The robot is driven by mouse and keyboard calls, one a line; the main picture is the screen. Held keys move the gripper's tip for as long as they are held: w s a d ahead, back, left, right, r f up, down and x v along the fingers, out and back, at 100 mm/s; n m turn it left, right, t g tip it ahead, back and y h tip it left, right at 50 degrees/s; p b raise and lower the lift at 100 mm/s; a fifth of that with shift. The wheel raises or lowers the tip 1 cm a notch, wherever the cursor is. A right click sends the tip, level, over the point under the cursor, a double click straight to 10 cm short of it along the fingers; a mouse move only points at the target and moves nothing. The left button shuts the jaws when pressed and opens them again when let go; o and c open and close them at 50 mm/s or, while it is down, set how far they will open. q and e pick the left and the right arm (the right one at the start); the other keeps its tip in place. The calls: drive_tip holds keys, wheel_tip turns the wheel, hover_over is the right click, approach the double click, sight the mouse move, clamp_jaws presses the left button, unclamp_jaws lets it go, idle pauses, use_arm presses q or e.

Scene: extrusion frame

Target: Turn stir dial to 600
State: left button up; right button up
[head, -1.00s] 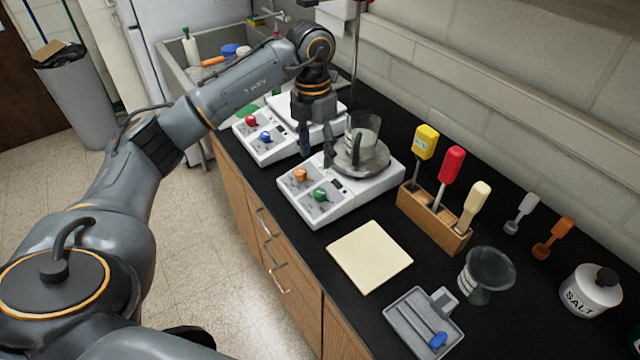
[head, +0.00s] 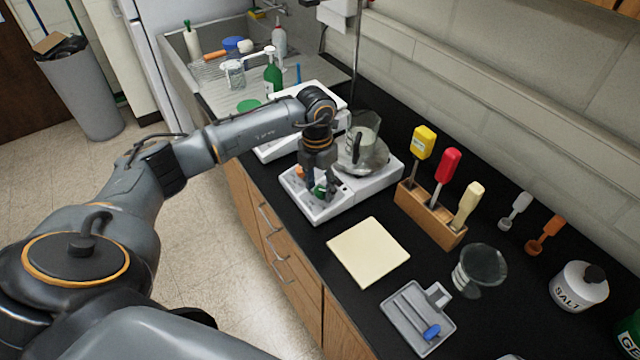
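The nearer white hotplate stirrer (head: 374,184) stands on the black counter with a glass beaker (head: 361,140) on its round plate. On its front panel are an orange dial (head: 299,173), mostly covered by my gripper, and a green dial (head: 319,191), partly covered. My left gripper (head: 319,182) points down over this panel, its fingers apart close to the green dial. I cannot tell whether they touch it. The dial markings are too small to read. My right gripper is out of view.
A second white stirrer (head: 272,150) stands behind, largely hidden by my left arm. A cream pad (head: 368,251), a grey tray (head: 407,318), a wooden tool rack (head: 428,214), a glass funnel-like vessel (head: 481,268) and a salt jar (head: 578,289) lie to the right.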

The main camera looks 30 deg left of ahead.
use_arm(q)
clamp_jaws()
drive_tip(key=shift+f+m+b, duration=0.15)
drive_tip(key=shift+m+b, duration=0.65)
drive_tip(key=shift+b, duration=0.3)
drive_tip(key=m+y+b, duration=0.1)
drive_tip(key=m+b, duration=0.4)
drive_tip(key=m+t+y+b, duration=0.1)
drive_tip(key=m+b, duration=0.4)
drive_tip(key=shift+s+d, duration=0.1)
drive_tip(key=shift+d, duration=0.1)
drive_tip(key=m+b, duration=0.2)
drive_tip(key=m, duration=0.1)
drive_tip(key=m+t+b, duration=0.1)
drive_tip(key=m+b, duration=0.2)
drive_tip(key=shift+s+m+t+b, duration=0.1)
drive_tip(key=shift+m+t+b, duration=0.2)
drive_tip(key=shift+b, duration=0.05)
drive_tip(key=m+b, duration=0.2)
drive_tip(key=m, duration=0.1)
drive_tip(key=shift+s+t, duration=0.1)
drive_tip(key=shift+t, duration=0.3)
drive_tip(key=shift+m+b, duration=0.6)
drive_tip(key=shift+m, duration=0.4)
drive_tip(key=shift+o, duration=0.8)
unclamp_jaws()
